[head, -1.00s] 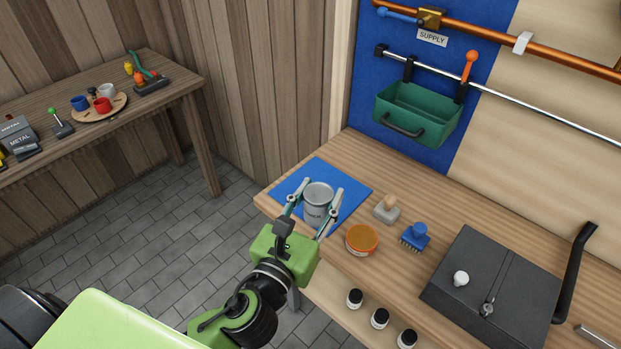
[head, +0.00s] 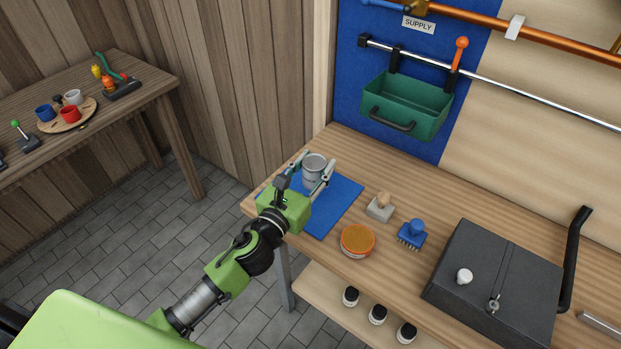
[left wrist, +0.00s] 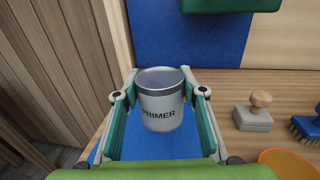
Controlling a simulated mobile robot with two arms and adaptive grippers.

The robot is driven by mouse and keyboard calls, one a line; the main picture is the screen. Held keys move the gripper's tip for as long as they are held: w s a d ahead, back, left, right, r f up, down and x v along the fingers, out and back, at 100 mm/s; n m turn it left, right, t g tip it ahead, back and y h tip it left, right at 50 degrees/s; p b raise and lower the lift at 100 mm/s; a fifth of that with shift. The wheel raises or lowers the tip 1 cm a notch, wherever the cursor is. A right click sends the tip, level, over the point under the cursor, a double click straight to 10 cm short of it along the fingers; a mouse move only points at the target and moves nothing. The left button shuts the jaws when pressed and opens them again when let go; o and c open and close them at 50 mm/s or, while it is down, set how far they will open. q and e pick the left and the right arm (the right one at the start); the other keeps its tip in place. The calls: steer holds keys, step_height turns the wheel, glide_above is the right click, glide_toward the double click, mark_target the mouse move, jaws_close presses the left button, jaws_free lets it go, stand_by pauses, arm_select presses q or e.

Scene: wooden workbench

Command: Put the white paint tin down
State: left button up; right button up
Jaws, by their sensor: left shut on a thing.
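The white paint tin (head: 313,168) is a pale grey-white cylinder with a grey rim. In the left wrist view the tin (left wrist: 161,104) reads "PRIMER" and stands upright between the fingers. My left gripper (head: 311,178) is shut on it, one finger on each side. The tin is over the far part of the blue mat (head: 338,201) on the workbench. I cannot tell whether its base touches the mat. My right gripper is in neither view.
An orange-topped tin (head: 357,240), a stamp-like block with wooden knob (head: 380,208) and a blue brush (head: 411,235) stand right of the mat. A dark box (head: 495,280) is further right. A green bin (head: 405,105) hangs on the rail behind. The near part of the mat is clear.

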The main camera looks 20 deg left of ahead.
mark_target(310, 177)
arm_select(q)
steer(key=shift+w+a+f, duration=0.3)
steer(key=shift+a+f, duration=0.05)
steer(key=shift+f, duration=0.2)
steer(key=f, duration=0.1)
steer(key=f+b, duration=0.1)
steer(key=f, duration=0.1)
steer(key=shift+w+a+f+b, duration=0.2)
steer(key=shift+a+f+b, duration=0.1)
steer(key=shift+f+b, duration=0.1)
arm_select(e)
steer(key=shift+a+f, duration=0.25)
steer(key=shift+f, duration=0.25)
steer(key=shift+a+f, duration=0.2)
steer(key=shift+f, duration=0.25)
arm_select(q)
steer(key=shift+f, duration=0.15)
steer(key=o, duration=1.3)
steer(key=shift+c, duration=0.2)
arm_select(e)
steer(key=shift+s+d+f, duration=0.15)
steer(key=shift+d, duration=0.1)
